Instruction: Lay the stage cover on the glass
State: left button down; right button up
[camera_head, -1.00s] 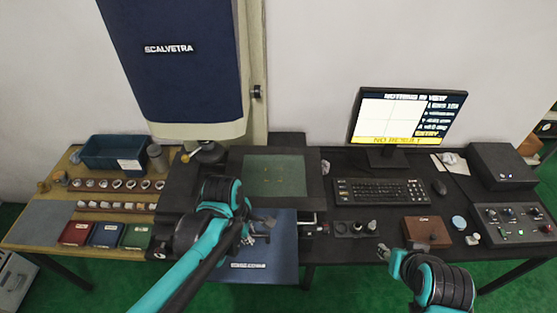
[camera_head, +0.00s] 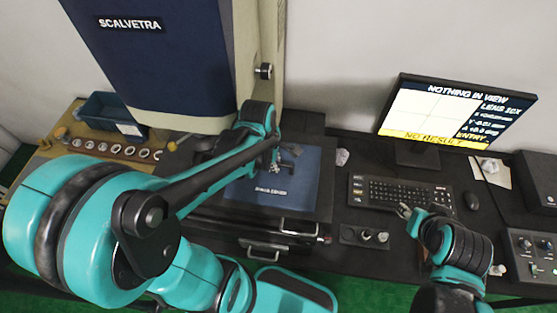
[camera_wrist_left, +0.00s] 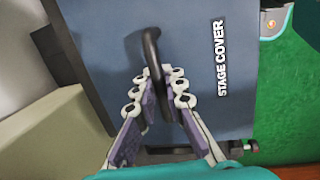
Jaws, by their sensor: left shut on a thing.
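The stage cover (camera_head: 300,182) is a flat dark blue plate with white lettering. In the head view it is over the stage of the measuring machine, and the glass is hidden beneath it. In the left wrist view the cover (camera_wrist_left: 205,75) fills the middle, with a dark loop handle (camera_wrist_left: 152,50) standing from it. My left gripper (camera_head: 275,160) is shut on that handle; its fingers (camera_wrist_left: 160,85) flank it. I cannot tell whether the cover touches the glass or is a little above it. My right gripper (camera_head: 410,211) is open and empty, over the bench's right side.
The machine's blue head (camera_head: 150,50) and pale column (camera_head: 258,60) stand close behind my left arm. A blue bin (camera_head: 112,112) and several rings (camera_head: 115,150) are at the left.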

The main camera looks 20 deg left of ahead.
pick_arm(q)
jog(key=w+f, duration=0.1)
jog(key=w, duration=0.1)
jog(key=w+a+f, duration=0.1)
jog(key=w, duration=0.1)
jog(key=w+a+f+b, duration=0.1)
jog(key=w+f, duration=0.1)
jog(key=shift+w, duration=0.2)
notch_tip(320, 180, down, 3)
jog(key=shift+f+b, duration=0.1)
jog(key=shift+b, duration=0.45)
jog(key=shift+f, duration=0.45)
jog(key=shift+r, duration=0.1)
jog(key=shift+f, duration=0.25)
jog(key=c, duration=1.6)
grip_release()
jog(key=shift+r, duration=0.1)
